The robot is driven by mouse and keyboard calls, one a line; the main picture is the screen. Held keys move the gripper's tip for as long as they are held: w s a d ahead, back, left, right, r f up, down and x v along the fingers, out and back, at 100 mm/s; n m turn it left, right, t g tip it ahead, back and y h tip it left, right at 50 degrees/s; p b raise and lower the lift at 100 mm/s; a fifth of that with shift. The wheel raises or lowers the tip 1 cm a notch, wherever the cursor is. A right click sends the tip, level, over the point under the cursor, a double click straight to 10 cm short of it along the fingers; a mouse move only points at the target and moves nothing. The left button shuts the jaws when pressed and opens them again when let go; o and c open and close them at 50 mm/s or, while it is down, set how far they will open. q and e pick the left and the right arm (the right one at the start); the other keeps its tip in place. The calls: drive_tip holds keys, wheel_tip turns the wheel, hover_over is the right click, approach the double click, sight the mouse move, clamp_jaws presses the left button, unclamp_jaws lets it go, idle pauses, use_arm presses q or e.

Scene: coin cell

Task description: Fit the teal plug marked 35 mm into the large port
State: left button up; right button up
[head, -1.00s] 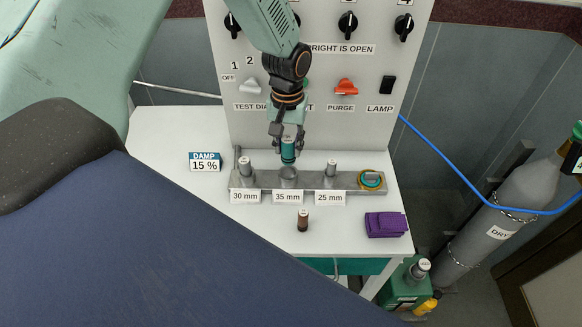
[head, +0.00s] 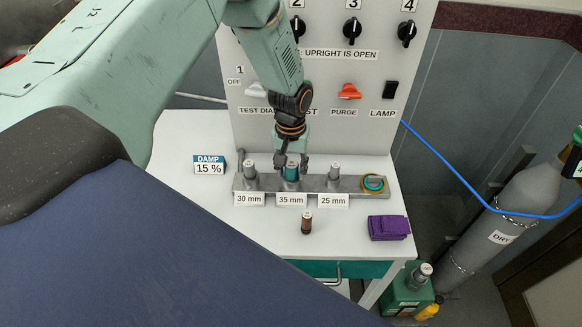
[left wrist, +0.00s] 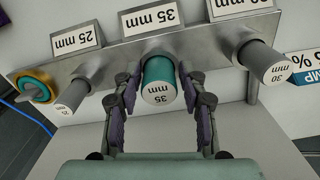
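The teal plug (head: 291,172) stands upright in the middle socket of the metal rail (head: 355,184), above the 35 mm label (head: 291,200). Its white end marked 35 mm (left wrist: 158,93) faces the left wrist camera. My left gripper (head: 292,163) is at the plug, one finger on each side. In the left wrist view the fingers (left wrist: 159,85) stand apart with narrow gaps beside the plug, so they look open. The plug's lower part is hidden in the socket. My right gripper is not in view.
Grey plugs stand at the 30 mm (head: 250,170) and 25 mm (head: 334,172) places. A teal and yellow ring (head: 373,183) is at the rail's right end. A switch panel (head: 330,130) rises behind.

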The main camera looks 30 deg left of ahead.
sight(291, 165)
use_arm(q)
drive_tip(key=shift+o, duration=0.9)
drive_tip(key=shift+w, duration=0.3)
wheel_tip(291, 165, up, 11)
drive_tip(key=shift+f, duration=0.1)
drive_tip(key=shift+s+r, duration=0.25)
drive_tip(key=shift+r, duration=0.35)
drive_tip(key=shift+w, duration=0.15)
